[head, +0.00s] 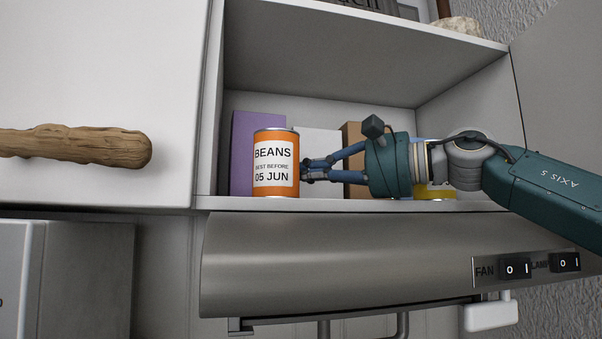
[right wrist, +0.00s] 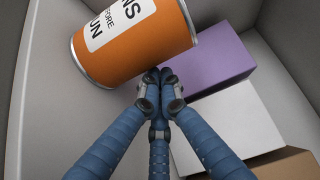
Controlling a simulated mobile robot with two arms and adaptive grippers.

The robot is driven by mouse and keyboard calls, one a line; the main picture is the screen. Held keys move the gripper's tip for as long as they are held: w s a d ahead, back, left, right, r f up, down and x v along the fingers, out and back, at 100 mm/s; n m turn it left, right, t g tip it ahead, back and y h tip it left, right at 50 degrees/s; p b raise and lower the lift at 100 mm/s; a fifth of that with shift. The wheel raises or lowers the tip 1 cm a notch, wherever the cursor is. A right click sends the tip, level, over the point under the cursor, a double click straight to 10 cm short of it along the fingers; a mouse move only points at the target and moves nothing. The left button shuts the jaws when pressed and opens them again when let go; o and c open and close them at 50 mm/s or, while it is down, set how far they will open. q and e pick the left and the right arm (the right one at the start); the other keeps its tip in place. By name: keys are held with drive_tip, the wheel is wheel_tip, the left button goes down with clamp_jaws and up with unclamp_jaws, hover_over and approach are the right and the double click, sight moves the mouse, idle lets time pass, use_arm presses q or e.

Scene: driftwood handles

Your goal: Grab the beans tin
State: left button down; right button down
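The beans tin (head: 275,163) is orange with a white label reading BEANS, BEST BEFORE 05 JUN. It stands upright at the front edge of the open cabinet shelf. My right gripper (head: 308,170) reaches in from the right, its fingertips close beside the tin's right side. In the right wrist view the tin (right wrist: 120,45) lies beyond and left of the fingertips (right wrist: 159,78). The fingers converge with their tips together and nothing between them. Whether a tip touches the tin I cannot tell. My left gripper is not in view.
A purple box (head: 242,130), a white box (head: 318,143) and a brown box (head: 352,135) stand behind. A yellow tin (head: 434,191) is partly hidden by my right arm. A range hood (head: 340,255) lies below the shelf. A driftwood handle (head: 100,147) is on the left door.

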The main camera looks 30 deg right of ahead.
drive_tip(key=s, duration=0.2)
drive_tip(key=s+a+b, duration=0.1)
drive_tip(key=s, duration=0.1)
drive_tip(key=shift+s+b, duration=0.2)
drive_tip(key=shift+b, duration=0.1)
drive_tip(key=shift+s+a+r, duration=0.1)
drive_tip(key=shift+s, duration=0.25)
drive_tip(key=shift+w, duration=0.3)
drive_tip(key=v, duration=1.1)
drive_tip(key=shift+s+d, duration=0.2)
drive_tip(key=shift+s, duration=0.1)
drive_tip(key=shift+s+d, duration=0.1)
drive_tip(key=shift+s, duration=0.1)
